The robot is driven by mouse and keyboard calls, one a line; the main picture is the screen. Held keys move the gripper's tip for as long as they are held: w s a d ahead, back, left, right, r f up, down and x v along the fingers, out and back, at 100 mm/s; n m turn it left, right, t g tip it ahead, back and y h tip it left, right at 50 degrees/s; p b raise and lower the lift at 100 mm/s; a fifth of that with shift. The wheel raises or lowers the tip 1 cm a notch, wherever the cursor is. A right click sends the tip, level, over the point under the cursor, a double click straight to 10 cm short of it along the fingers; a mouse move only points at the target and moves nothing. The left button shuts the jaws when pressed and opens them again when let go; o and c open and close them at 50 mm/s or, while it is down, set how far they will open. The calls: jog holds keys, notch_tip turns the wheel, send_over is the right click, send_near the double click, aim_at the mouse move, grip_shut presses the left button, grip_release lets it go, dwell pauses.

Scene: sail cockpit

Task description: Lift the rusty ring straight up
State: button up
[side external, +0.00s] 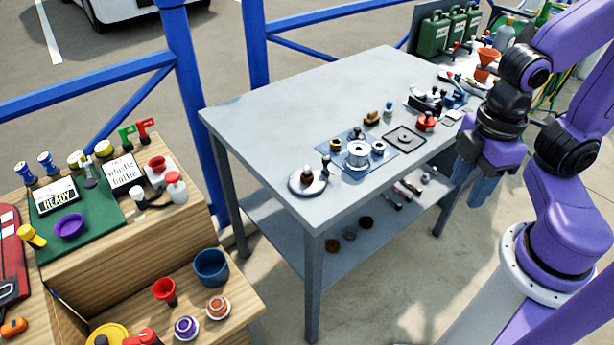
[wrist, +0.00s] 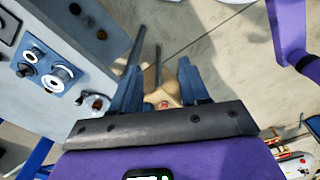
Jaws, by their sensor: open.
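Several small round parts lie on the grey workbench (side external: 270,115), too small for me to tell surely which is the rusty ring. A small brownish ring-like part (side external: 336,144) sits on the blue mat, left of a silver spool (side external: 358,151). A rust-brown piece (side external: 307,176) stands on a round metal plate near the front edge; it also shows in the wrist view (wrist: 97,103). My gripper (side external: 478,182) hangs beyond the bench's right edge, fingers down, away from these parts. In the wrist view my gripper (wrist: 160,78) is open with nothing held between its fingers.
A silver ring (side external: 378,148) and a dark square tray (side external: 405,138) lie right of the spool. A wooden stand (side external: 120,235) is at left. The bench's far left top is clear.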

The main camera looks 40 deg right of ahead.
jog(key=shift+o, duration=1)
jog(key=n, duration=0.5)
send_over(308, 170)
jog(key=d, duration=0.1)
jog(key=f, duration=1.1)
jog(key=shift+w+f, duration=0.15)
jog(key=shift+w, duration=0.15)
jog(key=shift+a+f, duration=0.2)
jog(key=shift+f, duration=2.9)
